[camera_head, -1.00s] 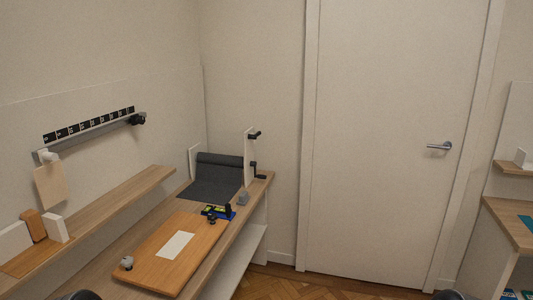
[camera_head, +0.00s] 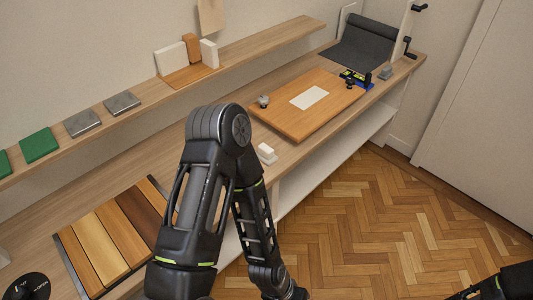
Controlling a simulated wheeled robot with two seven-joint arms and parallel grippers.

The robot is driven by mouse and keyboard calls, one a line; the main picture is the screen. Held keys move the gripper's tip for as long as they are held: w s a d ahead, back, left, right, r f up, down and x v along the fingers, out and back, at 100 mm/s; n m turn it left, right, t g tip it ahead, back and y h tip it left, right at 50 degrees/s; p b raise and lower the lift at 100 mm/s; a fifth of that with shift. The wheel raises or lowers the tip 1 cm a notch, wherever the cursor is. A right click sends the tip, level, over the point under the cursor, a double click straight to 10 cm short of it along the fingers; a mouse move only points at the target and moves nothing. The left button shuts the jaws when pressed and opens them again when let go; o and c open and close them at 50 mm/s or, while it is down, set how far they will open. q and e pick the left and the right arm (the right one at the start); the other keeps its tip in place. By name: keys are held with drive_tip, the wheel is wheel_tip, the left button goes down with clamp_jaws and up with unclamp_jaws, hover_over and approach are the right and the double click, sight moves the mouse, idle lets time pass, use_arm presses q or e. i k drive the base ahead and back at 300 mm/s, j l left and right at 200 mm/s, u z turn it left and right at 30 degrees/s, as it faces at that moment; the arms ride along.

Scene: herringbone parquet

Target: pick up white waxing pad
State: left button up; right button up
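Several white pieces are in view, and I cannot tell for sure which is the white waxing pad. A small white block (camera_head: 267,153) lies near the front edge of the bench, just right of my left arm's elbow. A white block (camera_head: 171,60) and a white block (camera_head: 208,53) stand on the wall shelf with an orange-brown block (camera_head: 192,46) between them. My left arm rises in the middle and its forearm bends down to the bottom edge; its gripper is not visible. Only a dark part of my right arm shows at the bottom right; its gripper is not visible.
A wooden board (camera_head: 283,117) with a white sheet (camera_head: 309,97) and small knob lies on the bench. Wood strips (camera_head: 123,228) lie front left. Green (camera_head: 39,145) and grey tiles (camera_head: 82,123) sit on the shelf (camera_head: 262,48). The parquet floor (camera_head: 370,220) is clear.

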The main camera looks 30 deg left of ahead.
sight(265, 153)
drive_tip(key=j+u, duration=0.1)
drive_tip(key=u, duration=1.35)
drive_tip(key=i+l, duration=0.05)
